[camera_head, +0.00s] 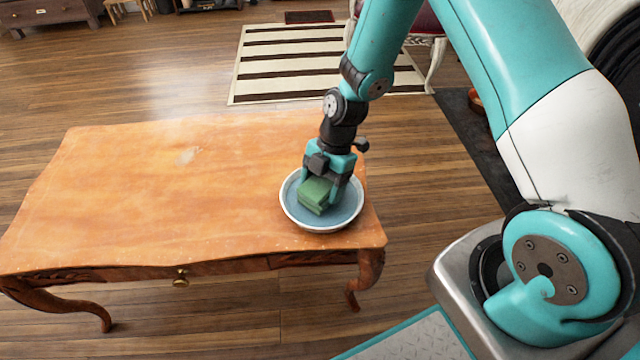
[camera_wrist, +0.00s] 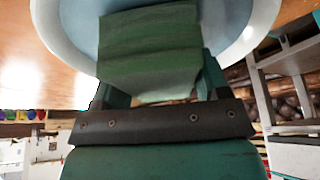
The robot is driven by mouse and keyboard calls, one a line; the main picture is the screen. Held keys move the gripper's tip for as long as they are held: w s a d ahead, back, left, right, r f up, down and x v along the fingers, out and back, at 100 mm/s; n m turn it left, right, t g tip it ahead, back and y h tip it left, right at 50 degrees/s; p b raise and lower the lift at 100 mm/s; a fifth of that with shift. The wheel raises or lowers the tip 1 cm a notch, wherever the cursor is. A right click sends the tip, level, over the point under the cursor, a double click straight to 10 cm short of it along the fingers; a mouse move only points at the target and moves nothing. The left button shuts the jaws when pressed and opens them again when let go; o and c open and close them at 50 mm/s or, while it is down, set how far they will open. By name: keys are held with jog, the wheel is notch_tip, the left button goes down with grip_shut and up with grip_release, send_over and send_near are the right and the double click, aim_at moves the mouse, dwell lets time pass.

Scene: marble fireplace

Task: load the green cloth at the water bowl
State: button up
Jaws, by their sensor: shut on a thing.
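The green cloth (camera_head: 315,194) is a folded block held between the fingers of my gripper (camera_head: 327,188), which points down over the bowl. The water bowl (camera_head: 290,212) is white-rimmed with a blue-grey inside and stands at the right end of the wooden table. The cloth is within the bowl's rim in the head view; I cannot tell whether it touches the water. In the wrist view the cloth (camera_wrist: 150,50) fills the space between the fingers of my gripper (camera_wrist: 155,75), with the bowl's rim (camera_wrist: 48,25) curving around it.
The orange-brown table (camera_head: 150,200) is bare to the left of the bowl. A drawer knob (camera_head: 181,278) shows at its front edge. A striped rug (camera_head: 290,60) lies on the wood floor behind it. The bowl stands close to the table's right edge.

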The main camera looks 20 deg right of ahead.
aim_at(316, 188)
jog(key=shift+f+b, duration=0.3)
jog(key=shift+f, duration=0.25)
dwell(1.4)
notch_tip(316, 188, up, 7)
jog(key=p, duration=0.6)
jog(key=shift+r, duration=0.1)
dwell(0.8)
